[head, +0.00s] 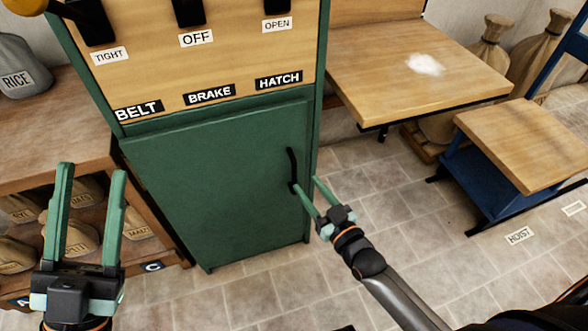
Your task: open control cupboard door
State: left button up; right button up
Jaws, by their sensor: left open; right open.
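The green control cupboard door (215,185) is below the lever panel and looks shut, flush with its frame. Its black vertical handle (292,168) is near the door's right edge. My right gripper (305,184) is open, with its fingertips close to the handle's lower end. One finger overlaps the handle's lower end in the view, and I cannot tell whether it touches. My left gripper (92,170) is open and empty, raised at the lower left, in front of the shelf and well away from the handle.
Above the door is a wooden panel (225,62) with levers labelled BELT, BRAKE and HATCH. Shelves with sacks (140,222) stand left. A wooden table (400,80) and a blue-framed bench (530,140) stand right. The tiled floor (390,190) before the door's right side is clear.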

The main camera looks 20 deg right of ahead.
aim_at(295, 170)
jog(key=b+x, duration=0.2)
jog(key=x, duration=0.5)
jog(key=shift+w+a, duration=0.1)
jog(key=shift+w, duration=0.15)
grip_shut()
dwell(1.1)
